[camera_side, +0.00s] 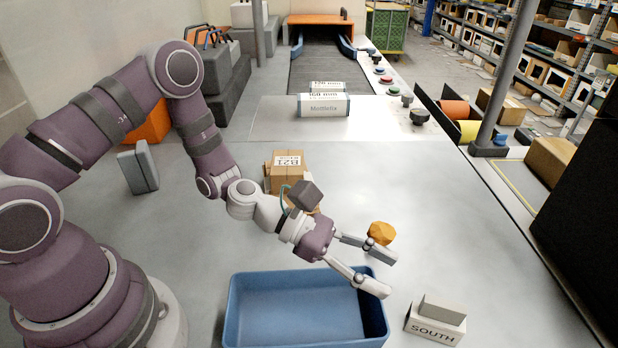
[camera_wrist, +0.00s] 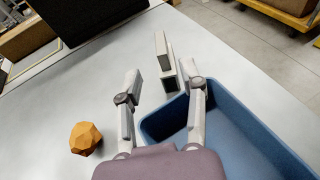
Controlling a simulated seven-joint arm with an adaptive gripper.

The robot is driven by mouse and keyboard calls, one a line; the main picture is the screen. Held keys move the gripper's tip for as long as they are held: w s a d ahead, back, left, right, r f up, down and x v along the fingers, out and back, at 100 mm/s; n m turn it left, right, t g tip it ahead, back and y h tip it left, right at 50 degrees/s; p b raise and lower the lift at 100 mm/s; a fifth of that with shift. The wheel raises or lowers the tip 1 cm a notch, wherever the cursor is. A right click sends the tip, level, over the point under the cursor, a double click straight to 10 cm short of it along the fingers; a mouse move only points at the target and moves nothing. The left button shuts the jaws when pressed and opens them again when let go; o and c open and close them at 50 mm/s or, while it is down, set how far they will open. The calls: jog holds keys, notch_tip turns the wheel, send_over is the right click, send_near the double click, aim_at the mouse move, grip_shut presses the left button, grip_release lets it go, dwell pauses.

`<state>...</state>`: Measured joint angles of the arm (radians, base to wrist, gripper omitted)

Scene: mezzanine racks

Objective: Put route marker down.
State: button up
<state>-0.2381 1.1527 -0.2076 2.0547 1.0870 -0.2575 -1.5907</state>
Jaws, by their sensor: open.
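A pale block lettered SOUTH (camera_side: 434,327), the only thing here with a direction word, stands on the grey table right of the blue bin (camera_side: 231,315). A light grey slab (camera_side: 443,308) shows at its top; I cannot tell whether they are one piece. In the wrist view a pale upright piece (camera_wrist: 162,52) and a dark-faced part (camera_wrist: 170,81) show beyond my fingertips. My gripper (camera_side: 384,272) is open and empty, its fingers spread above the table by the bin's far right corner; both fingers show in the wrist view (camera_wrist: 164,97).
An orange faceted lump (camera_side: 381,232) is beside one finger, and left of my fingers in the wrist view (camera_wrist: 85,138). Cartons (camera_side: 288,165) stand behind my wrist. The table right of my gripper is clear.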

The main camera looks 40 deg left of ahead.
jog(key=s+a+r+m+y, duration=0.5)
jog(key=a+m, duration=0.4)
jog(key=m, duration=0.2)
jog(key=s+a+r+m+y, duration=0.5)
jog(key=a+r+m+y, duration=0.3)
jog(key=a+m, duration=0.2)
jog(key=shift+s+a+m, duration=0.15)
jog(key=shift+s+m, duration=0.15)
jog(key=shift+m, duration=0.5)
